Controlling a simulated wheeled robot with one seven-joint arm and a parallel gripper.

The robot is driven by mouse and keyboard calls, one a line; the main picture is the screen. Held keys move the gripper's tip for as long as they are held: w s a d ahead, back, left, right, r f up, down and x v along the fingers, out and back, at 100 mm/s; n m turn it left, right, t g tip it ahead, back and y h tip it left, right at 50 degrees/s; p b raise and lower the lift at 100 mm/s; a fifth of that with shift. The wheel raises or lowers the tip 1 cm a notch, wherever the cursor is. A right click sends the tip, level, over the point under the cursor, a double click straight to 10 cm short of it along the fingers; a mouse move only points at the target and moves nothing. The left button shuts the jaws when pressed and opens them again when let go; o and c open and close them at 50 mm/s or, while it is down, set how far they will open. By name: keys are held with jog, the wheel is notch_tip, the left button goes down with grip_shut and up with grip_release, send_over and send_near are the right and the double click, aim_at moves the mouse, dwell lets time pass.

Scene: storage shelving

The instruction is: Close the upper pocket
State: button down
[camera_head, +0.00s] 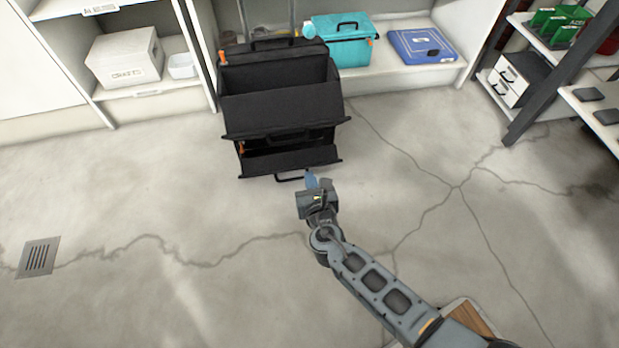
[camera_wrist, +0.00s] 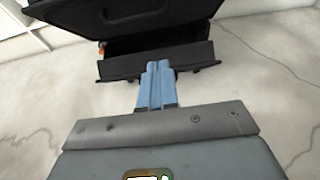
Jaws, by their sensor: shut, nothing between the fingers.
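A black storage case (camera_head: 273,55) stands on the floor against the shelving, with two pockets tipped out at its front. The upper pocket (camera_head: 283,108) is wide open, its front panel leaning outward; its underside shows in the wrist view (camera_wrist: 125,14). The lower pocket (camera_head: 290,161) is below it and also stands open; it shows in the wrist view (camera_wrist: 195,60). My gripper (camera_head: 312,178) has blue fingers pressed together and empty. In the wrist view the fingertips (camera_wrist: 158,66) overlap the lower pocket's front edge; I cannot tell whether they touch.
A teal toolbox (camera_head: 347,45) and a blue case (camera_head: 421,46) sit on the shelf behind, to the right. A white box (camera_head: 125,57) is on the left shelf. A dark rack post (camera_head: 555,85) stands at the right. The floor around the case is clear.

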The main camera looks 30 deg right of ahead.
jog(key=w+d+b, duration=0.2)
jog(key=w+d, duration=0.1)
jog(key=w, duration=0.6)
jog(key=shift+w+f, duration=0.2)
jog(key=p, duration=0.1)
jog(key=r+p, duration=0.1)
jog(key=shift+w+d+p, duration=0.1)
jog(key=shift+w+p, duration=0.15)
jog(key=shift+p, duration=0.15)
